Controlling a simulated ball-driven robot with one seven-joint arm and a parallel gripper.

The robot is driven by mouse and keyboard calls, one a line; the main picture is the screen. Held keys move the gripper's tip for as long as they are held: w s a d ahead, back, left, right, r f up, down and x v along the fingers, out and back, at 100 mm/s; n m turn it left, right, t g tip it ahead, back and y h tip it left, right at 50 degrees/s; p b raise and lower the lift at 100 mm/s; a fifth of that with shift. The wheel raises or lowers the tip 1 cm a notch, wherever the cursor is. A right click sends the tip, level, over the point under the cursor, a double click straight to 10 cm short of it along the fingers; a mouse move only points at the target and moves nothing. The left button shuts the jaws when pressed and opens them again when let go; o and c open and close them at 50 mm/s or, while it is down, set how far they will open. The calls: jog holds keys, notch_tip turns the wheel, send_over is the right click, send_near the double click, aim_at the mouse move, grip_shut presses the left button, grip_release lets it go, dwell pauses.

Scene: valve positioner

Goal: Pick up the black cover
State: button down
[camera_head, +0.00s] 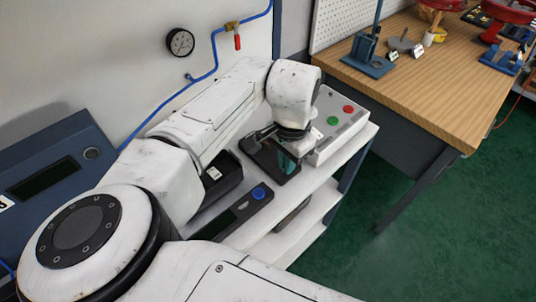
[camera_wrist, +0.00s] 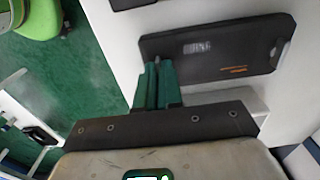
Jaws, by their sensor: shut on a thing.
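The black cover (camera_wrist: 215,48) is a flat dark rectangular plate with a small pale label and a short orange mark. It fills the upper right of the wrist view. In the head view the black cover (camera_head: 262,158) shows partly below my wrist, over the white shelf. My gripper (camera_wrist: 156,66) has green fingers close together at the cover's near left edge, and it is shut on the cover. In the head view my arm hides part of the cover. I cannot tell whether the cover is clear of the surface.
A white control box (camera_head: 335,122) with red and green buttons stands close right of the cover. A black tray (camera_head: 222,187) and a blue-buttoned device (camera_head: 240,214) lie nearer on the shelf (camera_head: 322,181). A wooden bench (camera_head: 440,85) stands at right; green floor lies between.

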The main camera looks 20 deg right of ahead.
dwell(0.4)
jog(key=shift+r, duration=0.45)
notch_tip(320, 180, up, 3)
jog(key=shift+s+f, duration=0.1)
jog(key=shift+s, duration=0.05)
jog(key=s+d+r, duration=0.1)
jog(key=s+r, duration=0.8)
jog(key=s, duration=0.4)
jog(key=shift+s+d+r+b, duration=0.2)
jog(key=shift+s+d+b, duration=0.1)
jog(key=shift+b, duration=0.15)
